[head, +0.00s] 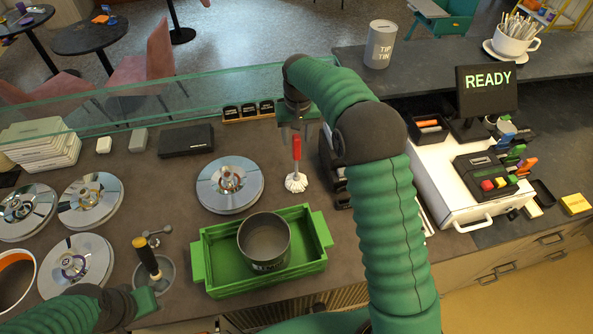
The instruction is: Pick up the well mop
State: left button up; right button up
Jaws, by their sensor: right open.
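The well mop (296,168) has a red handle and a white mop head. It appears to stand upright on the dark counter, handle up, head at the bottom. My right gripper (299,128) is open and points down over the top of the red handle. I cannot tell whether the handle top lies between its fingers or just in front of them. My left gripper (145,300) is at the lower left, beside a metal cup with a dark-handled tool (149,261). Its jaws are too unclear to read.
A silver lid (230,184) lies left of the mop. A green crate (212,276) holding a metal tin (264,240) is in front. Several more lids lie at left. A black box (186,140) and glass guard (200,98) are behind. A white register (440,182) stands right.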

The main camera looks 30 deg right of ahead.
aim_at(296, 163)
notch_tip(296, 163, down, 4)
jog(key=shift+w+d+r+p, duration=0.1)
jog(key=shift+w+p, duration=0.05)
jog(key=shift+p, duration=0.65)
jog(key=c, duration=0.3)
grip_shut()
dwell(0.4)
